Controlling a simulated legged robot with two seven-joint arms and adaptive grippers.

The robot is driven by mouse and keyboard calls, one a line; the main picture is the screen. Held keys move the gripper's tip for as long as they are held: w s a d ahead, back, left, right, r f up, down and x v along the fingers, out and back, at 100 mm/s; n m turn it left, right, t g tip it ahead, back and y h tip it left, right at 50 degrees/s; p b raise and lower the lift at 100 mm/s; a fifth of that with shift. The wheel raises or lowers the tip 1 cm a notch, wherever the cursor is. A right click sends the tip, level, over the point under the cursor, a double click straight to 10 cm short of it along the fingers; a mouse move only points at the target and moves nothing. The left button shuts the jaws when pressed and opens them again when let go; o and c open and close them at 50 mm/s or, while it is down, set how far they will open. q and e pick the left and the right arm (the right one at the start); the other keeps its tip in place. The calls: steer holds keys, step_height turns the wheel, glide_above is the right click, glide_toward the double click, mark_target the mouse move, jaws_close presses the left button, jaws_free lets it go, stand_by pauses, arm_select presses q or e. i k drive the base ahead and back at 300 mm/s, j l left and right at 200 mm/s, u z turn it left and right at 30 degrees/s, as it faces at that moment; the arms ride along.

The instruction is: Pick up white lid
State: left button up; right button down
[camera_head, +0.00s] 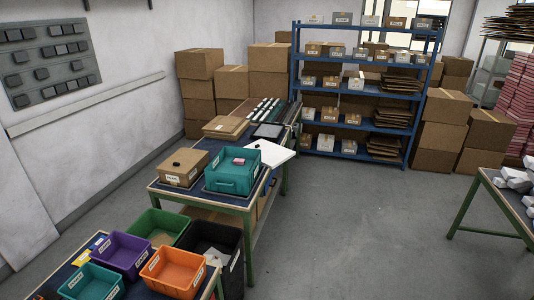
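A flat white panel (272,152), which looks like the white lid, lies at the right side of the workbench, just behind a teal box (232,172). It is tilted in the picture and its right corner reaches the bench edge. I cannot tell what it rests on. Neither of my grippers is in view.
A small brown carton (183,168) stands left of the teal box. A nearer table holds purple (122,254), orange (174,271), green and teal bins. A blue shelf (367,93) with boxes stands at the back. The grey floor (350,230) at right is clear.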

mark_target(273, 155)
steer(key=i+l+z, duration=0.2)
steer(key=i, duration=0.25)
steer(key=i+z, duration=0.3)
steer(key=i, duration=1.8)
